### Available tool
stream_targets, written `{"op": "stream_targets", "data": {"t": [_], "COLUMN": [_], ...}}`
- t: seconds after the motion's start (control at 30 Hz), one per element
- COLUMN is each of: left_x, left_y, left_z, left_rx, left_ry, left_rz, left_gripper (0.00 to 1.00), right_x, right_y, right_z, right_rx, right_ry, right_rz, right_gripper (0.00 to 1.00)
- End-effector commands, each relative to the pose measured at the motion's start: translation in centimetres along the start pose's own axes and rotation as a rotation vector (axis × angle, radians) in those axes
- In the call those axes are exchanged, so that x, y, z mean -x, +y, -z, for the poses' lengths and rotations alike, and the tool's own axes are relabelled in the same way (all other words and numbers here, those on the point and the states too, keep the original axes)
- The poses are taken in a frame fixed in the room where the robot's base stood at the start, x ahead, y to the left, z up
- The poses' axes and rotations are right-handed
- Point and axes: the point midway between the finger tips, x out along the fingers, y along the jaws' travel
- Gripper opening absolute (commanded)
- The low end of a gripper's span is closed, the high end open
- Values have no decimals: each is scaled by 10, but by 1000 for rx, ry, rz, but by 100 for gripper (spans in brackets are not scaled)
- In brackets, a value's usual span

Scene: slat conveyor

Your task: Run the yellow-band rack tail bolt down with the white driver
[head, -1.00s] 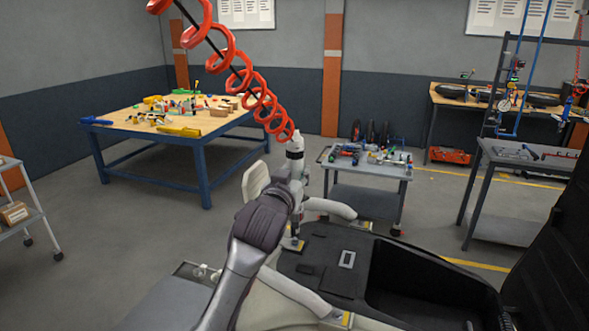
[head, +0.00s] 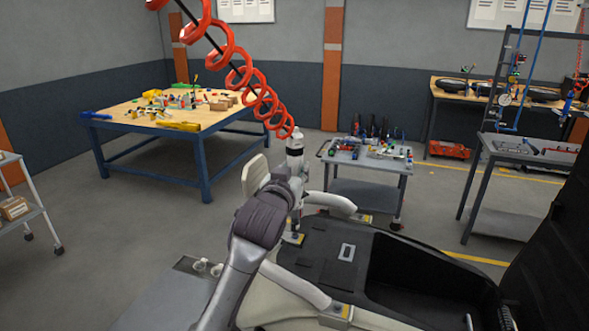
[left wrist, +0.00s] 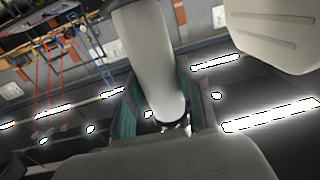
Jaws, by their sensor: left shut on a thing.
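The white driver (head: 294,148) stands upright in the middle of the head view, with a red coiled hose above it. My left gripper (head: 293,186) is shut on it. In the left wrist view the driver's pale body (left wrist: 148,60) runs between the fingers. Its lower end reaches down near a yellow-marked foot (head: 293,238) of a pale rack (head: 296,287) on the dark body. I cannot tell whether the tip touches a bolt, and no bolt head is clear. My right gripper is not in view.
The dark body (head: 346,252) has an open hollow at right. Other yellow-marked feet show at its front (head: 340,311) and far side (head: 362,218). A blue-framed workbench (head: 150,122) stands at back left, and a grey tool cart (head: 368,163) behind the body.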

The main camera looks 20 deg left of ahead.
Motion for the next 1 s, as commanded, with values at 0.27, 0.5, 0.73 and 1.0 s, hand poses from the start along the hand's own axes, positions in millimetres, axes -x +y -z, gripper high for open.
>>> {"op": "stream_targets", "data": {"t": [0.27,0.5,0.73,1.0], "left_x": [0,0,0,0], "left_y": [0,0,0,0], "left_z": [0,0,-4,-7], "left_rx": [0,0,0,0], "left_ry": [0,0,-1,0], "left_rz": [0,0,0,0], "left_gripper": [0,0,0,0], "right_x": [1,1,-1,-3], "right_y": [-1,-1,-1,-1], "right_z": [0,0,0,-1], "right_rx": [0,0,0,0], "right_ry": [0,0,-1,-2], "right_rz": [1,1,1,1], "right_gripper": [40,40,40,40]}}
